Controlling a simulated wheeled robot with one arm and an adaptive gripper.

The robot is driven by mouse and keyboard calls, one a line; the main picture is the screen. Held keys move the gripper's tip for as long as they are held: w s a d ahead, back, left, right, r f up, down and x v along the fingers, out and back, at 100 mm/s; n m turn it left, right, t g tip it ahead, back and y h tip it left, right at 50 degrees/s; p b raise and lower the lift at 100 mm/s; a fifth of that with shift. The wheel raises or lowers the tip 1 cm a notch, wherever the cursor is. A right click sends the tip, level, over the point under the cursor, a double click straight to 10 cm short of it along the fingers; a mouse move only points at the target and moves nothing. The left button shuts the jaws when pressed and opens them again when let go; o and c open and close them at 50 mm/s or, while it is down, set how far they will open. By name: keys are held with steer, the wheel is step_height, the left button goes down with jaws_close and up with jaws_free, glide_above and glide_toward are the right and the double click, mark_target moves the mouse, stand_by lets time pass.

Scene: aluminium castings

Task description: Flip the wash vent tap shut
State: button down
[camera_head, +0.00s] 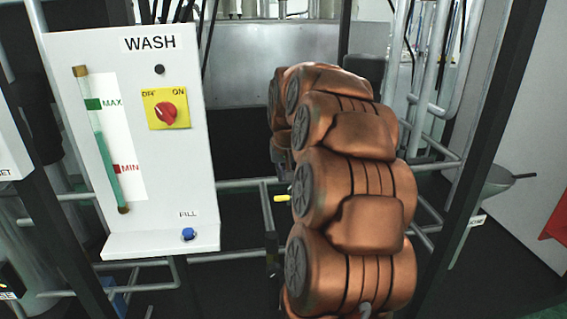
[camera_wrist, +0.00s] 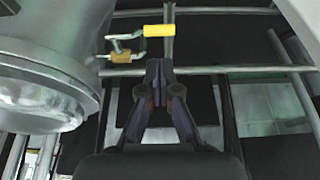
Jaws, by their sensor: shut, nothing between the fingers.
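A small tap with a brass body (camera_wrist: 121,55) and a yellow lever grip (camera_wrist: 158,30) sits by the grey pipes in the wrist view. The grip lies level, pointing right. My gripper (camera_wrist: 160,68) is shut and empty, its tips below the yellow grip in that picture; I cannot tell whether they touch it. In the head view the yellow grip (camera_head: 281,198) shows just left of my copper-coloured arm, which hides the tap's body and most of my gripper. The white WASH panel (camera_head: 185,165) stands to the left.
The panel carries a red rotary switch (camera_head: 167,113), a level gauge (camera_head: 104,150) and a blue FILL knob (camera_head: 188,234). Grey pipes (camera_wrist: 245,70) run around the tap. A large grey rounded vessel (camera_wrist: 50,60) fills the wrist view's left side.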

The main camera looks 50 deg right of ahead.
mark_target(291, 197)
steer(key=p+x, duration=0.1)
steer(key=x, duration=0.6)
steer(key=shift+s+a+f, duration=0.2)
steer(key=shift+s+f, duration=0.05)
